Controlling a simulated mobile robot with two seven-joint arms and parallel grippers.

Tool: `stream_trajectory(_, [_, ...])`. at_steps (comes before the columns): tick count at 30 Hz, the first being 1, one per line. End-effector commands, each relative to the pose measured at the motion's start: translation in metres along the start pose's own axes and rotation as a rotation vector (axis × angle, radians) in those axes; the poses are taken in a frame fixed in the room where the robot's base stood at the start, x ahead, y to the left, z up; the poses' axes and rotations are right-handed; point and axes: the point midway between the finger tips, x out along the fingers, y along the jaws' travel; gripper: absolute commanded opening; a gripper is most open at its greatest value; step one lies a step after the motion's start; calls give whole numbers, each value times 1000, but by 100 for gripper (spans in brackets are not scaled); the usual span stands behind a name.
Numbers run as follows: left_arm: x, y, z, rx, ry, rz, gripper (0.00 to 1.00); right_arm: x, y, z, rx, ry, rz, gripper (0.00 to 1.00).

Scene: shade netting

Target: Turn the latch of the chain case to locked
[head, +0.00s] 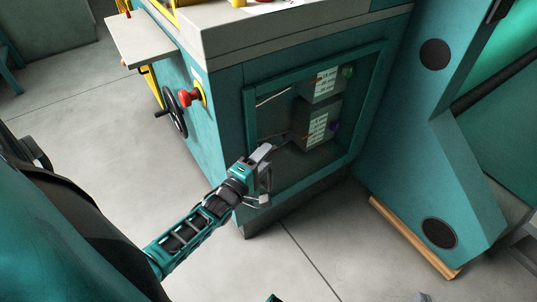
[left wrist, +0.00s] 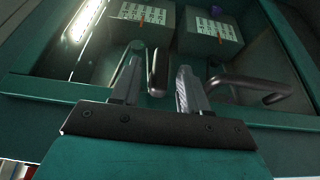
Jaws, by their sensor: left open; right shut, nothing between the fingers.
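The teal case front (head: 248,95) has a framed window with a grey lever handle (left wrist: 250,85) low along its edge in the left wrist view. My left gripper (head: 266,167) is open at the lower left of this window. In the left wrist view my left fingers (left wrist: 158,85) stand either side of a short dark upright bar (left wrist: 158,70). I cannot tell whether they touch it, nor which of bar and lever is the latch. In the head view my gripper hides part of the handle area. A grey tip at the bottom edge looks like my right gripper (head: 422,296), shut and empty.
Two grey boxes with labels (head: 323,84) sit behind the window. A red knob (head: 188,97) and black handwheel (head: 173,112) project from the case's left side. A teal panel (head: 435,150) stands at right over a wooden strip (head: 415,238). The floor at left is clear.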

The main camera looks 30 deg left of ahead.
Motion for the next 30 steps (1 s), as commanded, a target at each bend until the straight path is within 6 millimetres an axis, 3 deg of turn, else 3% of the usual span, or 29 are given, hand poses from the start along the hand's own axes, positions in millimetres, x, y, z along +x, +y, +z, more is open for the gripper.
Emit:
stream_trajectory(6, [21,-1,0,0,0,0,45,4,0,5,4,0,1,0])
stream_trajectory(16, [24,0,0,0,0,-1,45,4,-1,5,8,1,2,0])
stream_trajectory(30, [24,0,0,0,0,0,0,4,-1,5,8,1,2,0])
